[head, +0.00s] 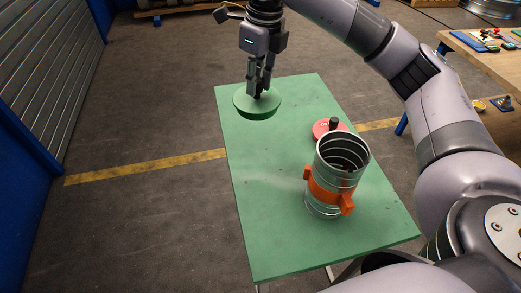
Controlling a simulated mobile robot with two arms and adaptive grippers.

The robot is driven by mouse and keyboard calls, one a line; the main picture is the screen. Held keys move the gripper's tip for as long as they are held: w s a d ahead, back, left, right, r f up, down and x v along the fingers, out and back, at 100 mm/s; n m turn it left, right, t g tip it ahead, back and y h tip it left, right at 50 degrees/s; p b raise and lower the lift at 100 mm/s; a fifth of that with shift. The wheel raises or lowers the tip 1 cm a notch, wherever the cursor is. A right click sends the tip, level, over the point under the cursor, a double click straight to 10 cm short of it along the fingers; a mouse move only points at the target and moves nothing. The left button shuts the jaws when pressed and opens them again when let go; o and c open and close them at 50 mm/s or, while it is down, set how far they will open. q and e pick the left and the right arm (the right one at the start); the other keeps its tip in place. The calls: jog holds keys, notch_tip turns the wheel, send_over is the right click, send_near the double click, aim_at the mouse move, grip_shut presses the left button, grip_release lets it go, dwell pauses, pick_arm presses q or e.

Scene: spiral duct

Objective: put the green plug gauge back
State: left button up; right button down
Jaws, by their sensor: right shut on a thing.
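The green plug gauge (257,105) is a flat green disc in the head view, near the far left part of the green table. My right gripper (258,92) points down over it and is shut on its handle, which the fingers mostly hide. The disc seems to be held above the tabletop, but the exact gap is hard to tell. My left gripper is not in view.
A spiral metal duct (340,175) stands upright in an orange clamp (330,193) on the green table (265,235). The table's left and front areas are clear. A wooden bench (480,58) stands at right.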

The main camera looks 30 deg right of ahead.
jog(key=m, duration=0.2)
jog(key=w+d+r+m, duration=0.1)
jog(key=m, duration=0.2)
jog(key=shift+w+d+r+m+h, duration=0.2)
jog(key=shift+w+d+m+h, duration=0.05)
jog(key=shift+m+h, duration=0.05)
jog(key=shift+d+m, duration=0.15)
jog(key=shift+m, duration=0.55)
notch_tip(320, 180, down, 19)
jog(key=p, duration=0.4)
jog(key=shift+f, duration=0.15)
jog(key=shift+w+f, duration=0.1)
jog(key=shift+f, duration=0.1)
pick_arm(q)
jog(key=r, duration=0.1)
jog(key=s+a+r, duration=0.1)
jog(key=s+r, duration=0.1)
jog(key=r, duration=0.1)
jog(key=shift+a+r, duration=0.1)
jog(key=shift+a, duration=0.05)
